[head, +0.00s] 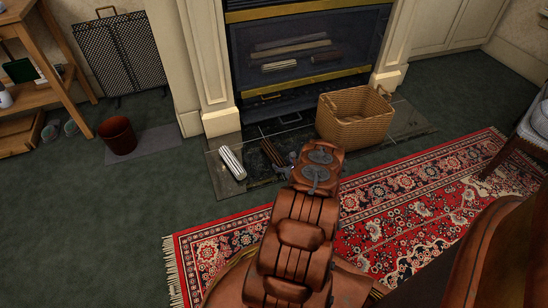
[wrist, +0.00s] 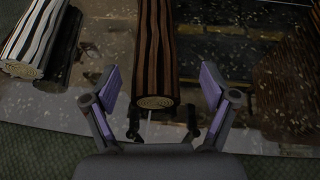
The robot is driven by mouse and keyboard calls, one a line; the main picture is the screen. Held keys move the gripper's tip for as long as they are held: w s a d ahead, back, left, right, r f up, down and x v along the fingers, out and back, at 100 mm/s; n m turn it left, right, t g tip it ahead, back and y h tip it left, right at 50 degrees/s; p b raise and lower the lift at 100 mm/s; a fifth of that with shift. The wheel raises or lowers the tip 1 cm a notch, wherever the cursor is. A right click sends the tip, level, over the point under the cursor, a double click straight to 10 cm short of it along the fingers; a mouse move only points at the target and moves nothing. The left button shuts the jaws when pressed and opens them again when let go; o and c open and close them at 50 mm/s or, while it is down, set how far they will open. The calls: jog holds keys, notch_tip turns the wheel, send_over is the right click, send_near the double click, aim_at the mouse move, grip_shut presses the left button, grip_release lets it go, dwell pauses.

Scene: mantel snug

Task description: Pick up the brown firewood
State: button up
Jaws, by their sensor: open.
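The brown firewood (head: 272,152) is a dark brown striped log lying on the stone hearth in front of the fireplace. In the wrist view the brown firewood (wrist: 158,55) points away from me, its pale round end facing my gripper. My gripper (wrist: 163,88) is open, with one finger to each side of the log's near end; I cannot tell how high above it the fingers are. In the head view my arm hides most of my gripper (head: 290,158) and part of the log's near side.
A white and black striped log (head: 232,163) lies on the hearth (head: 225,189) left of the brown one. A wicker basket (head: 355,118) stands close on the right. The fireplace (head: 300,55) is behind. A patterned red rug (head: 400,205) covers the floor in front.

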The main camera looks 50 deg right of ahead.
aim_at(277, 159)
jog(key=shift+a+b+x, duration=0.2)
jog(key=shift+b+x, duration=1.2)
jog(key=shift+x, duration=1.05)
jog(key=shift+w+d, duration=0.15)
jog(key=shift+w, duration=0.3)
jog(key=c, duration=1.5)
